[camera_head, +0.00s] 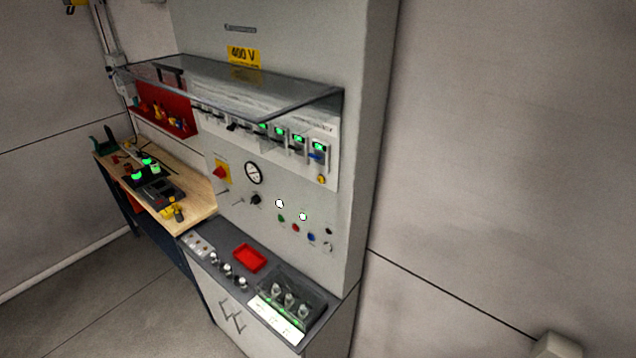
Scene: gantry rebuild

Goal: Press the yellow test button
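A small yellow button (321,180) sits on the white breaker panel (330,165) of the grey cabinet, at the panel's lower right, just below the rightmost breaker. It is small in the view, and I cannot tell whether it is pressed in. No gripper of mine shows in the head view, and nothing touches the button.
A clear shelf-like cover (270,85) juts out above the breakers (298,140). Below are a red switch (221,172), a gauge (254,173) and small coloured buttons. A grey console (225,250) holds a red tray (250,257). A wooden bench (195,205) stands left.

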